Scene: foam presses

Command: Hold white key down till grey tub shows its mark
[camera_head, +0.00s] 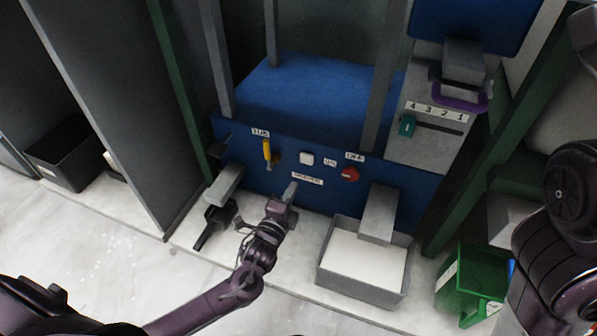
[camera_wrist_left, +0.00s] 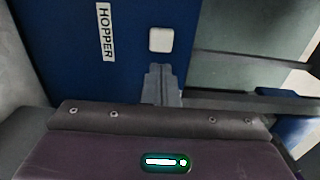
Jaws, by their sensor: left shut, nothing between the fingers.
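The white key (camera_head: 306,159) is a small rounded square on the blue press panel. It also shows in the left wrist view (camera_wrist_left: 160,39), just past my fingertips. My left gripper (camera_head: 291,190) is shut and empty, below and slightly left of the key. In the left wrist view the closed fingers (camera_wrist_left: 160,74) point at the key, with a strip of blue panel seen between them. My right gripper is out of view.
A yellow lever (camera_head: 267,150) is left of the key and a red button (camera_head: 349,174) right of it. A teal slider (camera_head: 407,126) sits on a numbered scale. A green bin (camera_head: 465,280) stands right of the tub, and a black tub (camera_head: 65,160) far left.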

